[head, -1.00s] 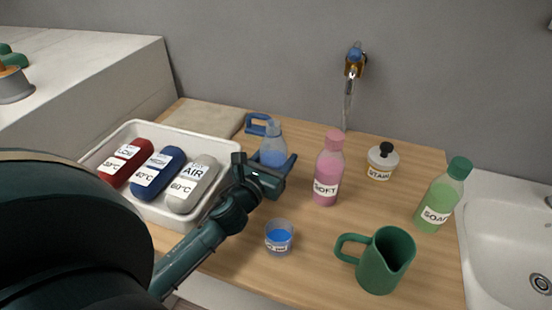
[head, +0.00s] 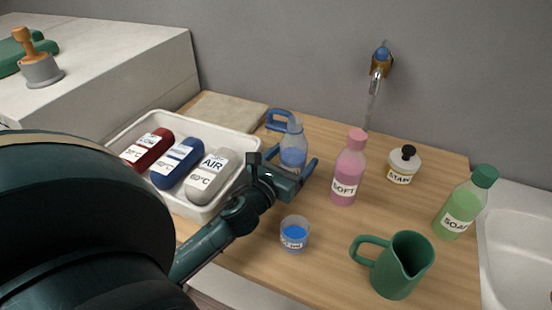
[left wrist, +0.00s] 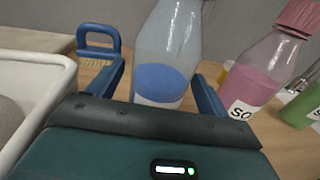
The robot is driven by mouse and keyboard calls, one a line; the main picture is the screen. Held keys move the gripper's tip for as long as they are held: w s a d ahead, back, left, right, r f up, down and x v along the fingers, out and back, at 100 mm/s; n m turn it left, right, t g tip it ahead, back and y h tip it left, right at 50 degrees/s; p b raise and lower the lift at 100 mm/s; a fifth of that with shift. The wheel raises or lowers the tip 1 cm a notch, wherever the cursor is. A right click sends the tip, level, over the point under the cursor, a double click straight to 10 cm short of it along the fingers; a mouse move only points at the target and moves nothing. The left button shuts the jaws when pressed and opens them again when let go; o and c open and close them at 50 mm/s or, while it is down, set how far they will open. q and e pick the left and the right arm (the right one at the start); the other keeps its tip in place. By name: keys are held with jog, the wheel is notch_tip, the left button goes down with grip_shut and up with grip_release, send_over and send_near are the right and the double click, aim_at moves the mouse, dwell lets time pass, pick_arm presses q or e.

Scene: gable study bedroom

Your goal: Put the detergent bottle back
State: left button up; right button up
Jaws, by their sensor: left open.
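The bottle with blue liquid (head: 293,148), which I take for the detergent bottle, stands upright on the wooden top. It has a clear upper part and also fills the middle of the left wrist view (left wrist: 165,75). My left gripper (head: 284,163) is open, with one finger on each side of this bottle. Whether the fingers touch it I cannot tell. The gripper body hides the bottle's lower part and most of its white label. My right gripper is not in view.
A pink SOFT bottle (head: 349,170) stands close on the right. A small cup of blue liquid (head: 294,234) stands in front, near a green jug (head: 397,268). A white tray (head: 125,137) holds three capsules at left. A blue-handled brush (head: 277,119) lies behind.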

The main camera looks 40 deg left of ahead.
pick_arm(q)
jog(key=s, duration=0.3)
jog(key=s+b, duration=0.1)
jog(key=s, duration=0.2)
jog(key=s+b, duration=0.1)
jog(key=s, duration=0.3)
jog(key=shift+d, duration=0.4)
jog(key=shift+r, duration=0.1)
jog(key=shift+s, duration=0.1)
